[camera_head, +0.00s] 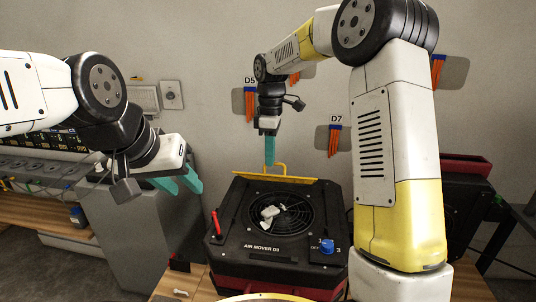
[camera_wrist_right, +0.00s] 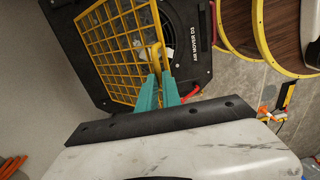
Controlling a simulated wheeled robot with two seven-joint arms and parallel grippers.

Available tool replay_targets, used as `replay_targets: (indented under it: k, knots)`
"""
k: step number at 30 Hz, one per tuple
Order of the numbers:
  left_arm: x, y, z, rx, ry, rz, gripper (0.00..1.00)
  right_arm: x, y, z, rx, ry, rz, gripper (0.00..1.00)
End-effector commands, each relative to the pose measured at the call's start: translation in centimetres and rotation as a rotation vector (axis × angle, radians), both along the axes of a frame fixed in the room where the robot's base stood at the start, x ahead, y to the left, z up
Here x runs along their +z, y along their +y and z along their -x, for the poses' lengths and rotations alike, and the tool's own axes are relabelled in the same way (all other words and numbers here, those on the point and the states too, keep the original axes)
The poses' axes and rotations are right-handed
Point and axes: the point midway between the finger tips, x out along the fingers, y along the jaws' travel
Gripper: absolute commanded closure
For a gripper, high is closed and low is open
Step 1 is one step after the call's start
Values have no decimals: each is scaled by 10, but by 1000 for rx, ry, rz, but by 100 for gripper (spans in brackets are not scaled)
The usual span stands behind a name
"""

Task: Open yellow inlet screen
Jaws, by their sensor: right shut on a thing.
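The yellow inlet screen (camera_head: 298,179) shows nearly edge-on in the head view, as a thin yellow bar at the back of the black air mover (camera_head: 325,205). It stands raised off the fan. In the right wrist view the screen (camera_wrist_right: 112,48) is a yellow grid with a yellow handle (camera_wrist_right: 157,52). My right gripper (camera_head: 270,150) is shut on the screen's handle; its teal fingers (camera_wrist_right: 158,90) meet it in the wrist view. My left gripper (camera_head: 181,183) is open and empty, left of the air mover, with its two teal fingers apart.
A crumpled whitish thing (camera_head: 270,213) lies on the uncovered fan. A red lever (camera_head: 215,223) and a blue knob (camera_head: 327,246) are on the air mover's top. A grey cabinet (camera_head: 135,235) stands at left. Orange strips hang on the wall behind.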

Motion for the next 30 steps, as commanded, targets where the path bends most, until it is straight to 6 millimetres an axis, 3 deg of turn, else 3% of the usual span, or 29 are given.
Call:
replay_targets:
  k: [26,30]
  knots:
    - [0,0,0,0,0,0,64,0,0,0,0,0,-1,100]
    - [0,0,0,0,0,0,64,7,-1,-10,0,-2,-2,100]
